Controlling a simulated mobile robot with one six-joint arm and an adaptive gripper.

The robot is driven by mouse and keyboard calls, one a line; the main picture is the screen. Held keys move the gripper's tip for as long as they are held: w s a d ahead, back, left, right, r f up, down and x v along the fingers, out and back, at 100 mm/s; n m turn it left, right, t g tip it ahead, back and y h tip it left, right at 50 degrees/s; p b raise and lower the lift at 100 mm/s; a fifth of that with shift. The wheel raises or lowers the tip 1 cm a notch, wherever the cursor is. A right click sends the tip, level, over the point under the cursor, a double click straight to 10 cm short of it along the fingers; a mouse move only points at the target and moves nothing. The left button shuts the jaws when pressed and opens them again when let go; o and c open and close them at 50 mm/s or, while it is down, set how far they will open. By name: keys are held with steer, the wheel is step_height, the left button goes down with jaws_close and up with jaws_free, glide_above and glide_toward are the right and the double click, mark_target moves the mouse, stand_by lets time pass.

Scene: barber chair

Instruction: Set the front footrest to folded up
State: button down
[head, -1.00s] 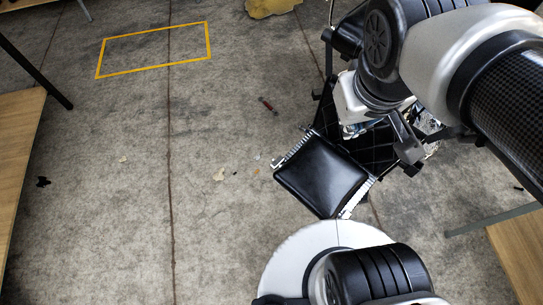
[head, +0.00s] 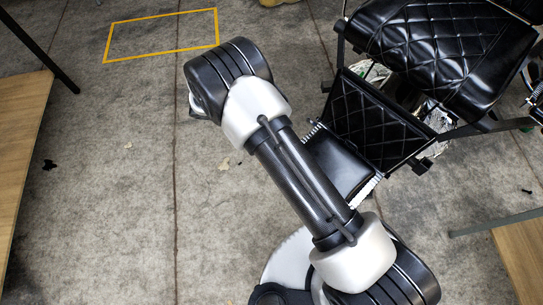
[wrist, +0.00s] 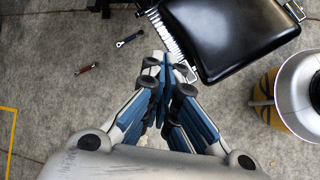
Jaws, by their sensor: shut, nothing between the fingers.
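The front footrest is a black padded plate (head: 340,165) with pale toothed rails along its sides. In the head view it juts out flat below the quilted leg panel (head: 375,122) of the barber chair, and my arm covers part of it. In the wrist view the footrest pad (wrist: 232,35) fills the upper right. My gripper (wrist: 166,72) is shut and empty, with its fingertips near the lower end of the left rail (wrist: 172,35). I cannot tell whether they touch it. In the head view the gripper is hidden behind my arm.
The quilted chair seat (head: 440,50) is above the leg panel. A red-handled tool (wrist: 87,69) and a blue-black wrench (wrist: 130,38) lie on the floor. A wooden table (head: 20,150) stands at left, another (head: 520,250) at lower right. The floor inside the yellow outline (head: 160,35) is clear.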

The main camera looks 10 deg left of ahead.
steer(key=s+a+f+n+t, duration=0.15)
steer(key=s+f+n, duration=0.3)
steer(key=f, duration=0.85)
steer(key=s+f+n+t, duration=0.2)
steer(key=s+f+n, duration=0.3)
steer(key=f, duration=0.9)
steer(key=s+b+x, duration=0.1)
steer(key=b+x, duration=0.3)
steer(key=x, duration=0.5)
steer(key=shift+w+d+r+m, duration=0.1)
steer(key=shift+r+m, duration=0.1)
steer(key=shift+r, duration=0.75)
steer(key=shift+w+r+m, duration=0.1)
steer(key=shift+r+m, duration=0.05)
steer(key=shift+r, duration=0.8)
steer(key=shift+r+p, duration=0.15)
steer(key=shift+p, duration=0.15)
